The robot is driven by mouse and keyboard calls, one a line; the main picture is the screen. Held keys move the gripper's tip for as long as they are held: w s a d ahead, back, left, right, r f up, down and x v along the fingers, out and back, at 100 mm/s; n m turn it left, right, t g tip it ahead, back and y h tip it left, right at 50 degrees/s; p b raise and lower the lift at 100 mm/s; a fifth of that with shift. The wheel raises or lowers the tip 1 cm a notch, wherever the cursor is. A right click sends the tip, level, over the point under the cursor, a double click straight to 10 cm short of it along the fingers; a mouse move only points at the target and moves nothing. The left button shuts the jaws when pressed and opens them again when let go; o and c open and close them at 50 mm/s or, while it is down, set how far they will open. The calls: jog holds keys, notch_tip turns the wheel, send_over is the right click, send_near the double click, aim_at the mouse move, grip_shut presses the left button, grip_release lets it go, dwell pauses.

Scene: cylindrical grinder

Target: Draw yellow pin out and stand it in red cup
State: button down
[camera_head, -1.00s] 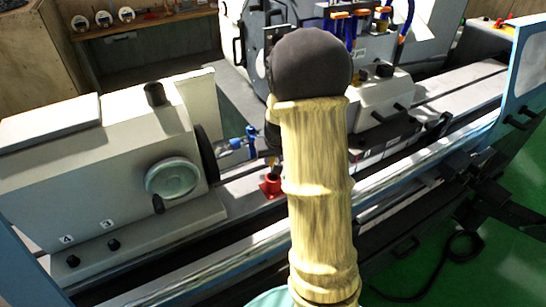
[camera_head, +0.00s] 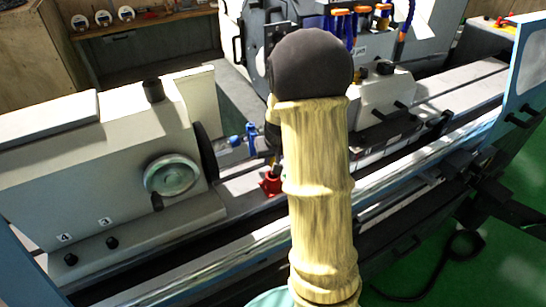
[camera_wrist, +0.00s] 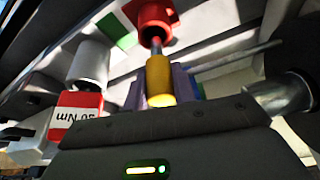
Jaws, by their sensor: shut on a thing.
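The yellow pin (camera_wrist: 160,80) shows in the wrist view as a short yellow grip with a grey shaft. The shaft points at the red cup (camera_wrist: 152,18) and overlaps its dark mouth. I cannot tell how far the tip is inside. My gripper (camera_wrist: 161,100) is shut on the yellow pin; its dark housing fills the bottom of the wrist view and hides the fingertips. In the head view the red cup (camera_head: 270,184) stands on the machine bed, with a dark, narrow part just above it. My arm hides most of the gripper and the pin there.
A grey headstock with a handwheel (camera_head: 171,175) stands left of the cup. A blue fitting (camera_head: 243,141) is close behind it. The wrist view shows a white cylinder (camera_wrist: 90,65), a red and white block marked Nm (camera_wrist: 78,115) and a metal cylinder (camera_wrist: 280,95) nearby.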

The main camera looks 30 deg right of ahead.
jog(key=shift+f+b, duration=2)
jog(key=shift+f, duration=0.4)
jog(key=c, duration=1.1)
grip_release()
jog(key=shift+o, duration=0.2)
